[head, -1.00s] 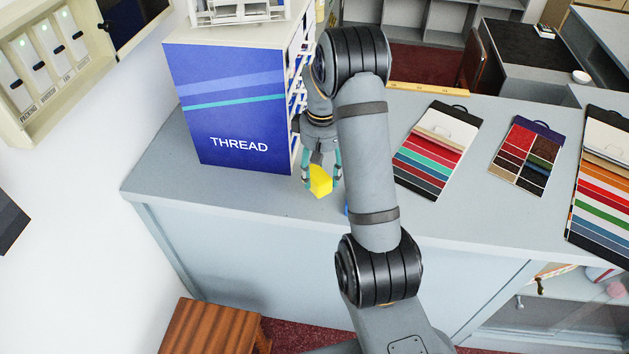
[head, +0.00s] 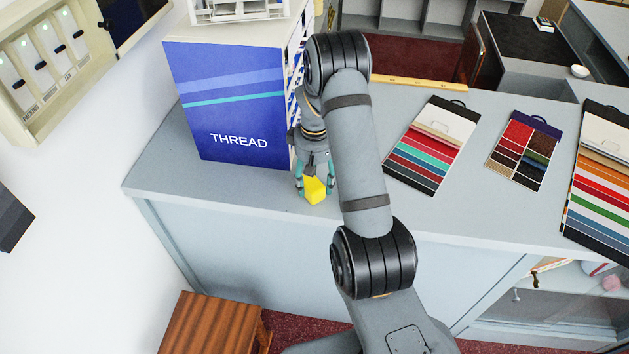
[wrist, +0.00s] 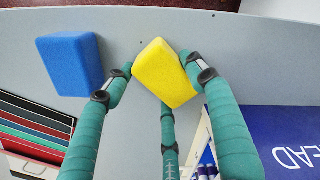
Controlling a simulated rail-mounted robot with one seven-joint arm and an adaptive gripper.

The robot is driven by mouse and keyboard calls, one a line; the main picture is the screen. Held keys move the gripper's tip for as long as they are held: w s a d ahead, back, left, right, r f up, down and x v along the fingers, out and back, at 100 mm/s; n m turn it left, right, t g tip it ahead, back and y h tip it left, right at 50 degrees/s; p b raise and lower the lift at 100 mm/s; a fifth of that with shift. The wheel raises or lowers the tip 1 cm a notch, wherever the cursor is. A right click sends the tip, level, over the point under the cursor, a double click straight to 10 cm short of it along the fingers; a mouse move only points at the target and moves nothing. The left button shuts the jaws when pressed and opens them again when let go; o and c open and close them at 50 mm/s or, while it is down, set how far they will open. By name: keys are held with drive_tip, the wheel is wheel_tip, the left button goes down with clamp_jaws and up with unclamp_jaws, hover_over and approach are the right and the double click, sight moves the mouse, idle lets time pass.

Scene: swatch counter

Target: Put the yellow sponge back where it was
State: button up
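The yellow sponge (head: 314,191) is at the tips of my gripper (head: 315,184), beside the thread cabinet. In the wrist view the yellow sponge (wrist: 163,75) sits between the teal fingers, which press on its sides; it is turned at an angle. I cannot tell whether its underside touches the counter. A blue sponge (wrist: 70,65) lies on the counter to its left in the wrist view, with a gap between them. My arm hides the blue sponge in the head view.
The blue THREAD cabinet (head: 232,120) stands close to the left of my gripper. Sample boards (head: 425,150) lie on the grey counter (head: 250,195) to the right. The counter's front edge is close to the sponge. A wooden stool (head: 212,325) stands below.

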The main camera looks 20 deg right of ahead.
sight(314, 180)
drive_tip(key=o, duration=0.4)
drive_tip(key=shift+c, duration=0.2)
wheel_tip(314, 180, up, 12)
drive_tip(key=b, duration=0.1)
drive_tip(key=shift+r, duration=0.2)
drive_tip(key=shift+f, duration=0.15)
idle(0.3)
wheel_tip(314, 180, down, 12)
drive_tip(key=shift+s+r+p, duration=0.1)
drive_tip(key=shift+r+p, duration=0.05)
drive_tip(key=shift+p, duration=0.55)
drive_tip(key=shift+w+r, duration=0.15)
drive_tip(key=shift+w, duration=0.05)
drive_tip(key=shift+r+b, duration=0.35)
drive_tip(key=shift+b, duration=0.1)
drive_tip(key=shift+s+r, duration=0.1)
drive_tip(key=shift+r, duration=0.75)
